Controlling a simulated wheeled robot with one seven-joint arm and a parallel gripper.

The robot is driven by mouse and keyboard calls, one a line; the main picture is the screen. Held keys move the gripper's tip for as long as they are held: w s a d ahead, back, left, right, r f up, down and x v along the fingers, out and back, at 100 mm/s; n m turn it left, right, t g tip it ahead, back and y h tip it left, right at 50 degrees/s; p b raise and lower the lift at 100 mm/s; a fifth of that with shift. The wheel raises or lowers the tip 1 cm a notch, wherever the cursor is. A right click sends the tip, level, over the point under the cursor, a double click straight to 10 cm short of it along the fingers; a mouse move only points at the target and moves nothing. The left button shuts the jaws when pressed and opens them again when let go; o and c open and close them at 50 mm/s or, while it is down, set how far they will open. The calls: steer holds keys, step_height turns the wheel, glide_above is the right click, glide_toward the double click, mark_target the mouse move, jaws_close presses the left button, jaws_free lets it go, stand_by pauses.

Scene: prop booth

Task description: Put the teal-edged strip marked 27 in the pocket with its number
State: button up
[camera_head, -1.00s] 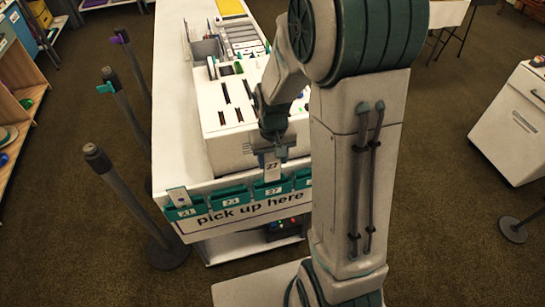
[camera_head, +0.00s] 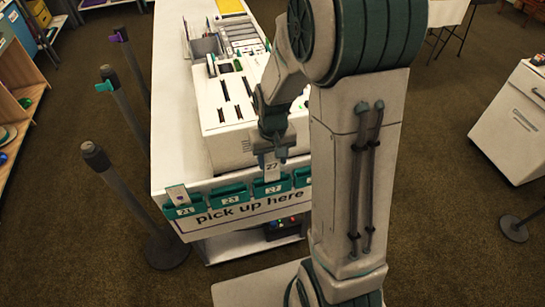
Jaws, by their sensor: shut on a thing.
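My gripper (camera_head: 272,154) points down at the front edge of the white counter and is shut on the strip marked 27 (camera_head: 272,172). The strip hangs upright, its number facing me; a teal edge cannot be made out. Its lower end is at the top of the teal pocket labelled 27 (camera_head: 260,188); I cannot tell whether it is inside the pocket or in front of it. To the left are the pocket labelled 23 (camera_head: 231,190) and the pocket labelled 21 (camera_head: 184,203), which has a pale strip standing in it. My arm hides the right end of the row.
A white slotted box (camera_head: 238,122) stands on the counter (camera_head: 180,120) right behind my gripper. A "pick up here" sign (camera_head: 240,211) hangs below the pockets. Dark posts (camera_head: 122,192) stand along the left side.

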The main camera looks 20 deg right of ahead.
mark_target(273, 171)
steer(key=shift+f+b, duration=2.35)
steer(key=shift+f, duration=0.55)
steer(key=o, duration=0.7)
step_height(273, 171, up, 14)
steer(key=shift+f, duration=0.1)
